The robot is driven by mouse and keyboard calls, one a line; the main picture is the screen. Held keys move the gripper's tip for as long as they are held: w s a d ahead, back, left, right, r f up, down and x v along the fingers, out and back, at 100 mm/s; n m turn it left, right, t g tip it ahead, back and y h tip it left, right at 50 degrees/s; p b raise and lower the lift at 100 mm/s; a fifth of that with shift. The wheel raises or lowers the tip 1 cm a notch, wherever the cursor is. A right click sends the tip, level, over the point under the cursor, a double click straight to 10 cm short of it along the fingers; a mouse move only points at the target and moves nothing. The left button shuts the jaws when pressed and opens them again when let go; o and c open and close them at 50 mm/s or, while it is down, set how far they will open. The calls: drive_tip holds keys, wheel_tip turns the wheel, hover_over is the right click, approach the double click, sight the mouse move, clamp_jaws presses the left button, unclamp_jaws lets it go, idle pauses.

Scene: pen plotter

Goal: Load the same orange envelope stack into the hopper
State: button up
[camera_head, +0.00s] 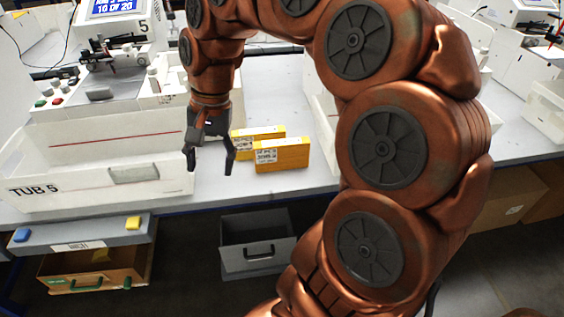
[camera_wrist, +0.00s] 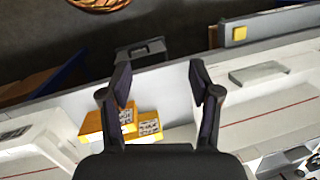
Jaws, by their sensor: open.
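Two orange-yellow envelope stacks with white printed labels stand side by side on the pale table, a front one (camera_head: 290,155) and a rear one (camera_head: 270,132) partly behind it. Both also show at the lower left of the wrist view, one at the far left (camera_wrist: 92,125) and one with its label (camera_wrist: 146,132) partly behind a finger. My gripper (camera_head: 210,168) points down, open and empty, just left of the stacks and right of the white tub. Its spread fingers (camera_wrist: 160,76) show in the wrist view. I cannot tell which part is the hopper.
A white tub (camera_head: 140,188) marked TUB 5 stands at the left, with a machine (camera_head: 110,40) showing "10 of 20" behind it. A grey drawer (camera_head: 258,252) is below the table. White walls stand right of the stacks, partly behind my arm.

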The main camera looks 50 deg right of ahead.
drive_tip(key=w+d+f+m+b, duration=0.1)
drive_tip(key=w+d+m+b, duration=0.1)
drive_tip(key=w+d+m, duration=0.35)
drive_tip(key=m+t+y+b, duration=0.1)
drive_tip(key=m+t+b, duration=0.25)
drive_tip(key=m, duration=0.75)
hover_over(283, 142)
drive_tip(key=s+d, duration=0.1)
drive_tip(key=d, duration=0.1)
drive_tip(key=shift+n+g, duration=0.25)
drive_tip(key=shift+g, duration=0.2)
wheel_tip(283, 142, down, 8)
drive_tip(key=shift+s+r, duration=0.15)
drive_tip(key=shift+x, duration=3.8)
drive_tip(key=shift+s, duration=0.1)
clamp_jaws()
